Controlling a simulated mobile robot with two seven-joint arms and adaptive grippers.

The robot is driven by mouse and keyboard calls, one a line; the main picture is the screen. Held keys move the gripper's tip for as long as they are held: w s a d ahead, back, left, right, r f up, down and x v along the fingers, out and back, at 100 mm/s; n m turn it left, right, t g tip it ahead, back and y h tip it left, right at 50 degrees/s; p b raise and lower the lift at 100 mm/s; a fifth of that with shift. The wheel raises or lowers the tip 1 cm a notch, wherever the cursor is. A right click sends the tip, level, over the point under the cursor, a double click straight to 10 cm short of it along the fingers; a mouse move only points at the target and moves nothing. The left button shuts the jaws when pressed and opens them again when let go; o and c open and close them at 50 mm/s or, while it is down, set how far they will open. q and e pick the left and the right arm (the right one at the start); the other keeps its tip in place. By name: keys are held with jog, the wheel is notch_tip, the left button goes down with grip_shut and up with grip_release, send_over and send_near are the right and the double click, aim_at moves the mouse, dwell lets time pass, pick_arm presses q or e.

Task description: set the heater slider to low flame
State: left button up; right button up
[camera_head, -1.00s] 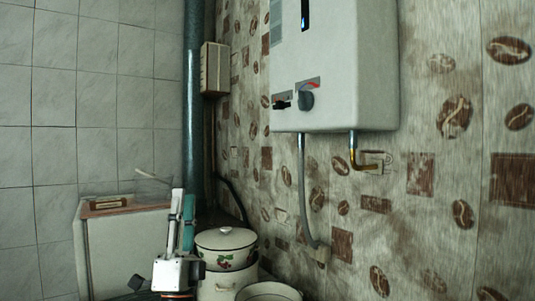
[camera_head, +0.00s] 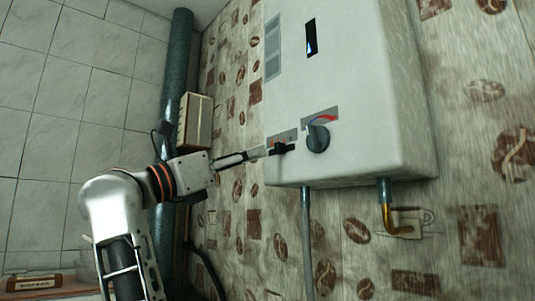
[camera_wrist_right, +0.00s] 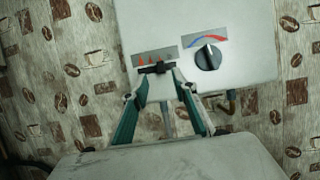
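The white heater (camera_head: 355,85) hangs on the patterned wall. Its black slider (camera_head: 281,148) sits in a dark slot on the lower front, left of the round knob (camera_head: 318,138). My right gripper (camera_head: 266,152) reaches in from the left, with its tips at the slider. In the right wrist view, the slider (camera_wrist_right: 158,67) lies just beyond the right gripper's tips (camera_wrist_right: 163,75), under small orange flame marks. The fingers are apart, with a gap between them; I cannot tell whether they touch the slider. My left gripper is not in view.
The round knob (camera_wrist_right: 207,57) with a blue-red arc is close to the right of the fingers. A grey pipe (camera_head: 308,240) and a brass-ended pipe (camera_head: 388,210) hang below the heater. A thick vertical pipe (camera_head: 176,90) and a beige box (camera_head: 196,122) stand left.

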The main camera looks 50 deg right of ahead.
aim_at(276, 146)
jog(key=x, duration=0.7)
jog(key=shift+d, duration=0.1)
jog(key=shift+r, duration=0.1)
grip_shut()
